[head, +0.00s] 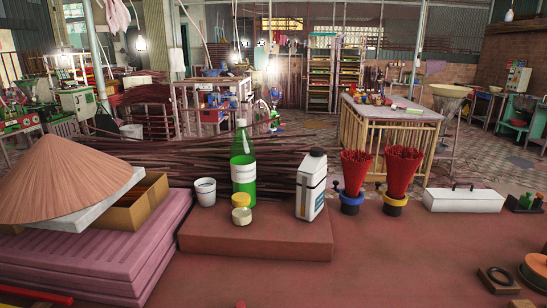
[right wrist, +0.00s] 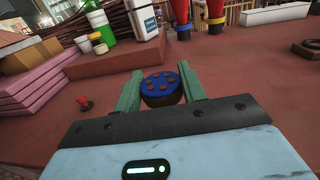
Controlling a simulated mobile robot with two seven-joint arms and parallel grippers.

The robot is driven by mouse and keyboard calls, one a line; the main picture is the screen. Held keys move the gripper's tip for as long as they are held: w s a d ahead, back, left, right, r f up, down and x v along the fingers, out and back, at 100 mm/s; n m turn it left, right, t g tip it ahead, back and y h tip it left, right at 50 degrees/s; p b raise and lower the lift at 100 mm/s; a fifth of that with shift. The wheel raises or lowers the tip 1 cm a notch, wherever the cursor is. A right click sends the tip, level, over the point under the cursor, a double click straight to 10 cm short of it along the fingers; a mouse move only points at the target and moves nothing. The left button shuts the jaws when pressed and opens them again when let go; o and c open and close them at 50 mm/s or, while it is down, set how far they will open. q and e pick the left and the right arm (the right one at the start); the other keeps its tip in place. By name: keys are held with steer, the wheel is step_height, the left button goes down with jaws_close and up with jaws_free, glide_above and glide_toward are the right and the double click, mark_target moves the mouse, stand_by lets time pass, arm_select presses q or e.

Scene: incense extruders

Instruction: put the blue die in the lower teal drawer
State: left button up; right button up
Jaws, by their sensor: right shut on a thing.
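The blue die (right wrist: 162,78) shows in the right wrist view as a short round disc with a blue face, several brownish spots on it and a dark side. My right gripper (right wrist: 160,84) has its two green fingers on either side of the die and is shut on it, above the reddish-brown table (right wrist: 230,75). The head view shows neither of my grippers nor the die.
A raised block (head: 255,235) bears a green bottle (head: 243,170), a white cup, a jar and a white jug (head: 311,185). Pink slabs (head: 100,240) are at left. Red stick bundles (head: 355,175), a white box (head: 463,199) and rings (head: 498,280) are at right. The front middle is mostly clear.

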steer(key=shift+s+a+n+y, duration=0.3)
steer(key=shift+s+a+y, duration=0.2)
steer(key=shift+a, duration=0.25)
stand_by(0.4)
